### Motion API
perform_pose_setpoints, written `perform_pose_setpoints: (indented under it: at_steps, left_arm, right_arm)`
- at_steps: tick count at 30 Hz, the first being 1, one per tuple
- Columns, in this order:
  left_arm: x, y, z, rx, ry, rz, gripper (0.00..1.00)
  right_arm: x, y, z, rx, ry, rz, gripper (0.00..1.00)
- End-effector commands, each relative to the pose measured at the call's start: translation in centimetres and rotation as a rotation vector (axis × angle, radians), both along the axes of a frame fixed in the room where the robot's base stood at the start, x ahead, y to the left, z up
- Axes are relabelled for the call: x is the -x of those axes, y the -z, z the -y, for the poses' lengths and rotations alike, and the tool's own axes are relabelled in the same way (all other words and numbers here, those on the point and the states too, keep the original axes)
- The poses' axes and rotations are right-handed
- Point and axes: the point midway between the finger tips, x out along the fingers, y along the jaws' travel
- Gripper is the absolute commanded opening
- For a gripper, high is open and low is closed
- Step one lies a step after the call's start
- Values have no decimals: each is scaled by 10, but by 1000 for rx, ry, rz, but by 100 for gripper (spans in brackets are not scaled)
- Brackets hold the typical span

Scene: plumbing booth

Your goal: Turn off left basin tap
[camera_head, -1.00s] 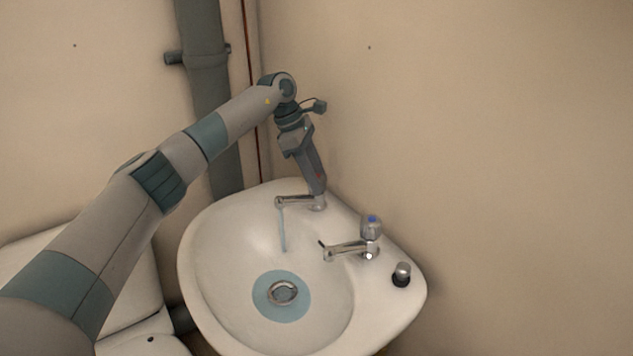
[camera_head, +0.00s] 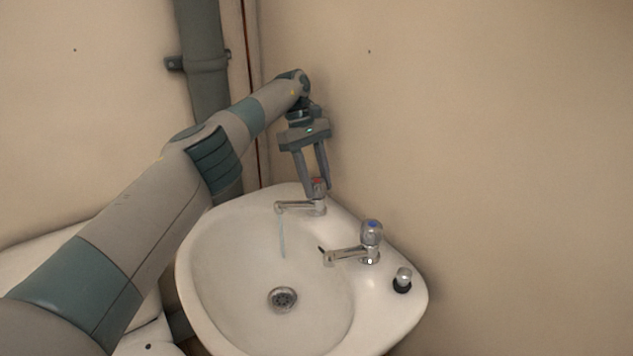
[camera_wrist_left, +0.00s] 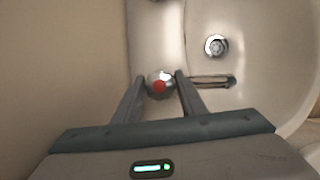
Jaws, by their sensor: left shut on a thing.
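The left basin tap (camera_head: 300,207) is chrome with a red-marked knob (camera_head: 319,186) and stands at the back of the white basin (camera_head: 215,262). My left gripper (camera_head: 316,190) points down and is shut on the knob, one finger on each side. In the left wrist view the knob (camera_wrist_left: 160,84) with its red disc sits between the fingertips, and the spout reaches to the right. My right gripper is not in view.
The right tap (camera_head: 354,253), with a blue-marked knob, stands close by on the basin. A small black-and-chrome fitting (camera_head: 402,280) is at the basin's right edge. The drain (camera_head: 283,299) is bare. A grey pipe (camera_head: 204,75) runs up the wall behind my arm.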

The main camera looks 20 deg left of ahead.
Motion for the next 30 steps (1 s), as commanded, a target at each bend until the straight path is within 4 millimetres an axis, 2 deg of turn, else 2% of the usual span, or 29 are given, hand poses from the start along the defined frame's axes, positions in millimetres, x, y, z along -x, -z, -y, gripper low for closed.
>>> perform_pose_setpoints:
  at_steps: [15,16,18,30]
  left_arm:
    - [-1,-1,-1,-1,17,4,15]
    - [-1,-1,-1,-1,17,4,44]
    - [-1,-1,-1,0,16,3,56]
    - [0,-2,0,-1,17,1,56]
  right_arm:
    - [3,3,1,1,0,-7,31]
    - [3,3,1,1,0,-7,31]
    - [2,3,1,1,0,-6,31]
    - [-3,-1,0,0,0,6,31]
